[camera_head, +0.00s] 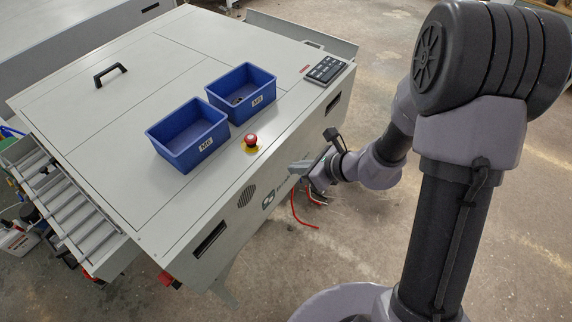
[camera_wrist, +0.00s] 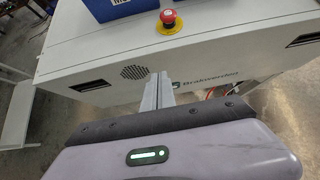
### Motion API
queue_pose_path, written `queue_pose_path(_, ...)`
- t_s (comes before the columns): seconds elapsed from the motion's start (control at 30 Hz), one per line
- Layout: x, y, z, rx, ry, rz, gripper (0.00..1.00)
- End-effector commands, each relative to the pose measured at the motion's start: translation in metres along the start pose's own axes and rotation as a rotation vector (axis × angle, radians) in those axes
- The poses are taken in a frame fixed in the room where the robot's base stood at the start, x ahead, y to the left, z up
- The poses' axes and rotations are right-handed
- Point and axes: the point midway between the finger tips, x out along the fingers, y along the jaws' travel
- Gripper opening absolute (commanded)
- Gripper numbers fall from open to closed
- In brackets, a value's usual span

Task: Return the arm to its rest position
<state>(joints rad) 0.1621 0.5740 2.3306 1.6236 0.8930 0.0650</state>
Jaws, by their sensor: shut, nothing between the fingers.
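My gripper (camera_head: 300,172) is in front of the machine's front panel, to the right of the red stop button in the head view. In the wrist view my gripper (camera_wrist: 158,82) points toward the front panel, with its fingers together and nothing between them. My arm reaches in from the right and is bent, with the gripper low beside the machine's edge. I cannot tell how wide the gap between the fingertips and the panel is.
The grey machine (camera_head: 120,130) carries two blue bins (camera_head: 180,160), (camera_head: 262,108), a red stop button (camera_head: 251,140) and a keypad (camera_head: 327,69). Red cables (camera_head: 303,213) hang below my gripper. A roller conveyor (camera_head: 70,205) is at left. The floor at right is open.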

Motion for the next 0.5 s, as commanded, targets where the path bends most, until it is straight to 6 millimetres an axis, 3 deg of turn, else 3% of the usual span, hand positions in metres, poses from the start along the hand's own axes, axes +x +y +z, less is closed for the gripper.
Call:
queue_pose_path(0.17, -0.004, 0.002, 0.001, -0.018, -0.002, 0.005, 0.00)
queue_pose_path(0.23, -0.004, 0.012, 0.006, -0.126, -0.015, 0.029, 0.00)
queue_pose_path(0.37, -0.020, 0.066, 0.008, -0.626, -0.017, 0.126, 0.00)
queue_pose_path(0.4, -0.029, 0.086, -0.002, -0.817, 0.007, 0.155, 0.00)
queue_pose_path(0.5, -0.054, 0.123, -0.043, -1.263, 0.123, 0.197, 0.00)
